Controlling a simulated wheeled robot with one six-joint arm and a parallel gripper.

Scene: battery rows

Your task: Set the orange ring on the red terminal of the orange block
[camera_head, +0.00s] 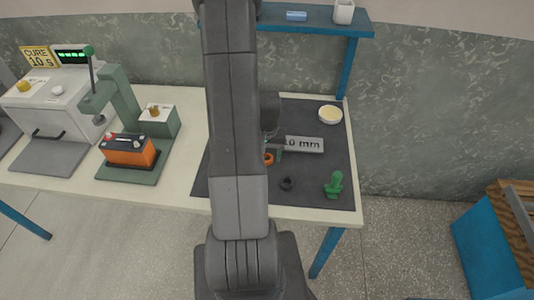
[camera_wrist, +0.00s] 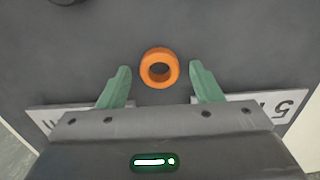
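The orange ring (camera_wrist: 160,68) lies flat on the dark mat. In the wrist view it sits centred just beyond the fingertips of my gripper (camera_wrist: 159,80), which is open with nothing between its green fingers. In the head view the ring (camera_head: 268,159) shows partly beside my arm, which hides much of the gripper. The orange block (camera_head: 129,152) sits on a green fixture base at the left of the table. It has a dark top with a red terminal (camera_head: 110,137) near its left end.
A black ring (camera_head: 287,184), a green figure-like piece (camera_head: 334,185), a pale round dish (camera_head: 330,115) and a size label (camera_head: 304,144) are on the mat (camera_head: 312,165). A green press (camera_head: 123,98) stands behind the block. A white cure machine (camera_head: 55,98) is at far left.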

